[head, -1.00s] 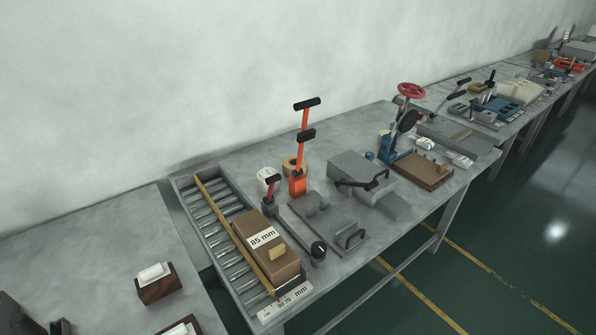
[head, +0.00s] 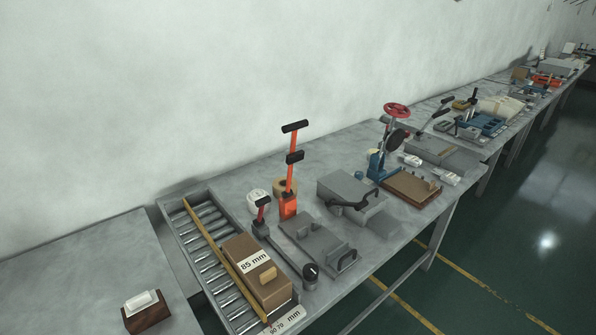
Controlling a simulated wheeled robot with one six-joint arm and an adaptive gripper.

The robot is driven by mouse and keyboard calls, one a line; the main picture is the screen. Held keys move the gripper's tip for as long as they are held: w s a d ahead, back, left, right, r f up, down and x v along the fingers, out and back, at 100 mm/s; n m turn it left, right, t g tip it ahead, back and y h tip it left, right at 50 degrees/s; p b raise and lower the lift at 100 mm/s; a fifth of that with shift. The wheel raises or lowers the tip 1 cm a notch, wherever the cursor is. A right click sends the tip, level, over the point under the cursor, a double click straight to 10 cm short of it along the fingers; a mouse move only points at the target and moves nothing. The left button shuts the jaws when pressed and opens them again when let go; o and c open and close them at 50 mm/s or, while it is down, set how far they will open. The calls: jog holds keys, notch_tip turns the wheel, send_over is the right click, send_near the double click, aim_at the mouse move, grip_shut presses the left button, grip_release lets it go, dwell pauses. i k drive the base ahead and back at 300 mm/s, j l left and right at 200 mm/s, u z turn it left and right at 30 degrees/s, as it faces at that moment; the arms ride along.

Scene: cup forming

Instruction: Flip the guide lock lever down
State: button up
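A short upright lever with a red stem and a black grip (head: 262,203) stands on a flat grey bar at the right edge of a roller conveyor; it may be the guide lock lever, though I cannot read a label. The conveyor (head: 166,207) carries a long yellow guide rail (head: 212,243). A brown box (head: 270,286) marked 85 mm lies on the rollers against the rail's right side. A scale plate (head: 290,319) with mm marks sits at the near end. My gripper is not in view.
A black knob (head: 311,271) is at the bar's near end. A tall orange lever (head: 290,180), a tape roll, a grey plate with a handle (head: 347,260) and a grey block (head: 350,187) crowd the table right of it. A soap-like white block on a brown base (head: 145,311) is at left.

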aim_at(260, 204)
jog(key=j, duration=0.45)
jog(key=k+j+z, duration=0.1)
jog(key=j, duration=0.4)
jog(key=k+j, duration=0.1)
jog(key=j, duration=0.35)
jog(key=k+j+z, duration=0.15)
jog(key=j, duration=0.3)
jog(key=k+j, duration=0.3)
jog(key=i+l+z, duration=0.3)
jog(key=i+l, duration=0.3)
jog(key=i, duration=0.15)
